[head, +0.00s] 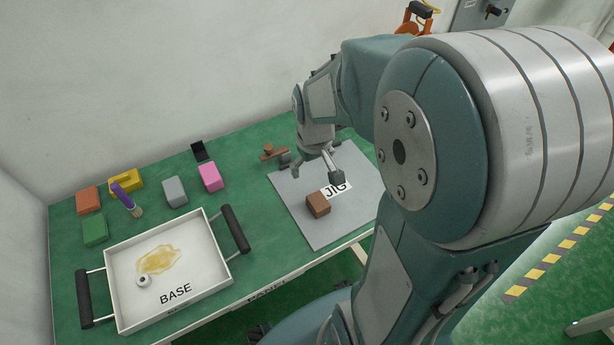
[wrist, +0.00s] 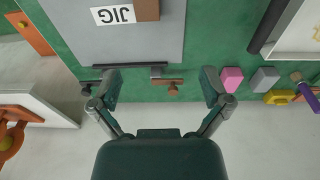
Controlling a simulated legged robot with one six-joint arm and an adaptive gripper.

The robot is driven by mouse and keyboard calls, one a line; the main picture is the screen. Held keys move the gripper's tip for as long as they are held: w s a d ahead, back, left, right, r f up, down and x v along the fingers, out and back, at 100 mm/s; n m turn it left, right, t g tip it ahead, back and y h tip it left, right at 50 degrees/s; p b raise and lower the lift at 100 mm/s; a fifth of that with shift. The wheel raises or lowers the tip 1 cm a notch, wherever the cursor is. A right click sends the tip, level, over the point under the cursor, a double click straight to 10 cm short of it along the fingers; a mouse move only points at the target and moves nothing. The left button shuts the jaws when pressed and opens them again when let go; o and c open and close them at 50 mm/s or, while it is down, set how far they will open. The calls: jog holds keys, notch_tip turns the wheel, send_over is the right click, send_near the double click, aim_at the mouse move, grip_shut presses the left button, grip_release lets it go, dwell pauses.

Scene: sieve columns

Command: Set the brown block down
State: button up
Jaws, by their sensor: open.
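The brown block (head: 318,205) rests on the grey jig plate (head: 301,228), beside the white JIG label (head: 337,190). In the wrist view the block (wrist: 146,10) shows at the top edge, partly cut off, next to the label (wrist: 113,15). My gripper (head: 317,172) is above the back part of the plate, behind the block and apart from it. In the wrist view my gripper (wrist: 160,88) has its fingers wide apart with nothing between them.
A white BASE tray (head: 222,270) with black handles stands at left, holding a yellowish stain and a small white ring (head: 144,281). Behind it are orange (head: 88,200), green (head: 95,230), grey (head: 174,191) and pink (head: 210,177) blocks. A brown clamp-like piece (head: 270,153) sits at the plate's back edge.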

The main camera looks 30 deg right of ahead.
jog(key=s+a+r+t, duration=0.4)
jog(key=s+a+r, duration=0.4)
jog(key=s+r, duration=0.3)
notch_tip(320, 180, up, 3)
jog(key=shift+s+f, duration=0.2)
